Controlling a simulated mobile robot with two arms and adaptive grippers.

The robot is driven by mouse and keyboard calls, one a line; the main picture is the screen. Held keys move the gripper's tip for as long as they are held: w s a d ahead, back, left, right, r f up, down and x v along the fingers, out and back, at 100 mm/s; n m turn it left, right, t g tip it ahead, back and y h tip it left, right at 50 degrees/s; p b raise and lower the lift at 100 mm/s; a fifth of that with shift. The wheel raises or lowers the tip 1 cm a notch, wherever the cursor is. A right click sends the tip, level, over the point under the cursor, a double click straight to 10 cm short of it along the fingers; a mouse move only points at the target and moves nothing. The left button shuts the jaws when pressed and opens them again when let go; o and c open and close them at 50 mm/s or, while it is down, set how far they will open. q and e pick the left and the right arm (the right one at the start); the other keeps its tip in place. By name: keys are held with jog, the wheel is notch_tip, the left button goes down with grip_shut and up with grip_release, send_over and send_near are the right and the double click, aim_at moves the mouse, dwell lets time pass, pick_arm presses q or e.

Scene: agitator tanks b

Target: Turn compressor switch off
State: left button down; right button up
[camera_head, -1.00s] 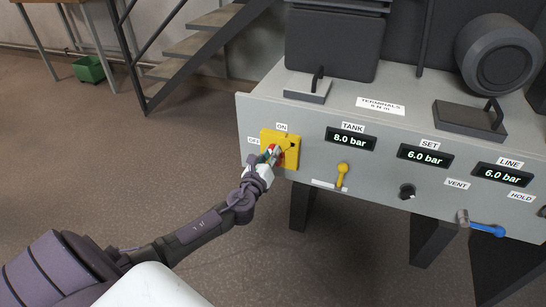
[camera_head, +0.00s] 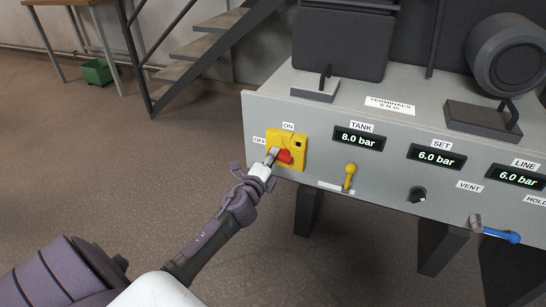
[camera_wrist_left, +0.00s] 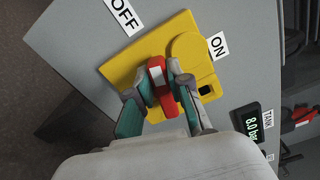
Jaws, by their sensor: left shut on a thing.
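The compressor switch is a red handle (camera_head: 285,157) on a yellow plate (camera_head: 300,137), at the left end of the grey panel. An ON label (camera_head: 288,126) sits above the plate and an OFF label (camera_head: 259,140) sits to its left. My left gripper (camera_head: 272,155) reaches up from the lower left and is shut on the red handle. In the left wrist view the fingers lie on both sides of the red handle (camera_wrist_left: 158,82), with part of it hidden between them. I cannot tell exactly which label the handle points to. My right gripper is not in view.
The panel (camera_head: 340,115) also carries a yellow lever (camera_head: 349,177), a black knob (camera_head: 417,195), a blue-handled valve (camera_head: 500,236) and pressure displays. TANK (camera_head: 358,138) reads 8.0 bar. Stairs (camera_head: 205,45) and a green bin (camera_head: 96,72) stand behind. Floor left of the panel is open.

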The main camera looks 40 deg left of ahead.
pick_arm(q)
jog(key=shift+f+n, duration=0.3)
jog(key=shift+n, duration=1.3)
jog(key=c, duration=1.1)
grip_release()
jog(key=v, duration=1.2)
jog(key=shift+a+f, duration=0.1)
jog(key=shift+s, duration=0.1)
